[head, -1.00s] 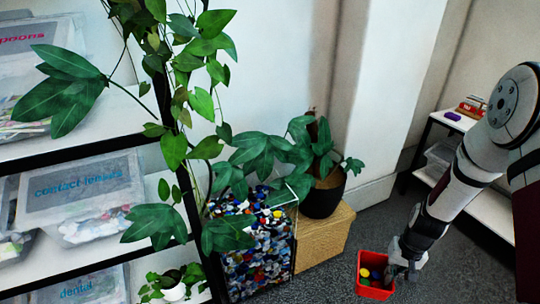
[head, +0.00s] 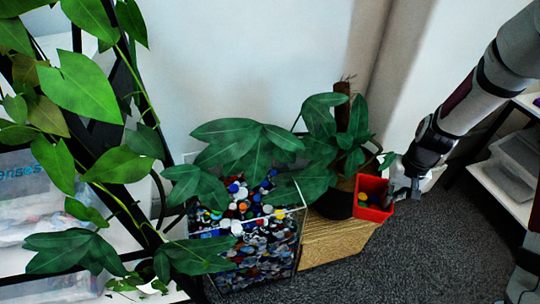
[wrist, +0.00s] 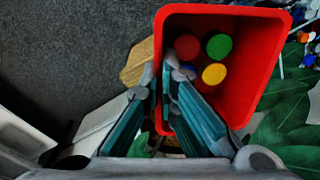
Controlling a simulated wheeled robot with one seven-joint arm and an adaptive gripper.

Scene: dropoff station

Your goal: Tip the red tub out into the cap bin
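The red tub (head: 370,205) hangs in the air in the head view, to the right of the cap bin and in front of the potted plant. My gripper (head: 398,193) is at the tub's right side. In the wrist view the fingers (wrist: 166,88) are closed on the near wall of the tub (wrist: 262,60), one finger inside. Red, green, yellow and blue caps (wrist: 214,75) lie in the tub. The cap bin (head: 302,232) is a clear, wire-edged box heaped with mixed caps. Leaves hide part of its top.
A potted plant (head: 333,203) stands on a woven box (head: 335,240) right beside the bin. Broad leaves (head: 245,145) overhang the bin. A shelf with a leafy vine (head: 85,95) stands at left. Dark carpet (head: 420,255) is clear at right.

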